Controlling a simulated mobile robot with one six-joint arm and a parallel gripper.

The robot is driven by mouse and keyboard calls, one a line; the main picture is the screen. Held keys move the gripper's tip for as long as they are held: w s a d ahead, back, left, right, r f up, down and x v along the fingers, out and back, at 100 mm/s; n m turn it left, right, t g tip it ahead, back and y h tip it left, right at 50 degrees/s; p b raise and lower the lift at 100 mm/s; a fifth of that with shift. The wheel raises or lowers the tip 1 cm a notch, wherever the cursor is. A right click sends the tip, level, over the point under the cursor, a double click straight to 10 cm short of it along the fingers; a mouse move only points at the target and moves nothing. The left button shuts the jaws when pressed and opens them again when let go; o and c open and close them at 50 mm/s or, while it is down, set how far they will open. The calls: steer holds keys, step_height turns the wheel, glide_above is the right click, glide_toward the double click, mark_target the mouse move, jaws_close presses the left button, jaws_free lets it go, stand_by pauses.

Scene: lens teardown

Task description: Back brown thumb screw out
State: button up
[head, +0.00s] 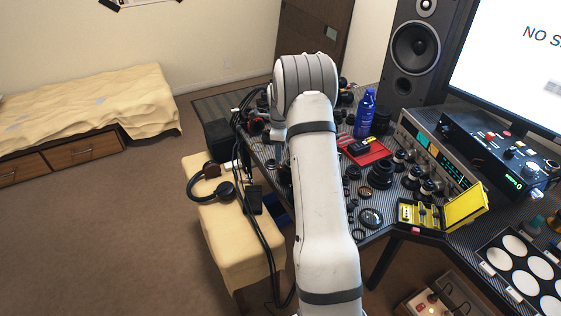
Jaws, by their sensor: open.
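I cannot make out the brown thumb screw in the head view. Lens parts lie on the dark desk (378,240), among them a black lens barrel (381,175), a glass lens element (371,218) and several small dark rings. My own arm rises through the middle of the view and bends over the desk, covering part of it. My gripper is hidden behind the arm, so its place relative to the screw cannot be seen.
A red tray (364,152), a blue bottle (365,113), an open yellow case (421,214) and electronic instruments (500,155) crowd the desk. A speaker (415,50) stands behind. A yellow bench (225,225) with headphones (224,191) is left of my arm. Open floor lies further left.

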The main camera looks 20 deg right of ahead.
mark_target(280, 166)
step_height(280, 166, down, 7)
steer(key=shift+r+p, duration=0.2)
steer(key=shift+p, duration=0.35)
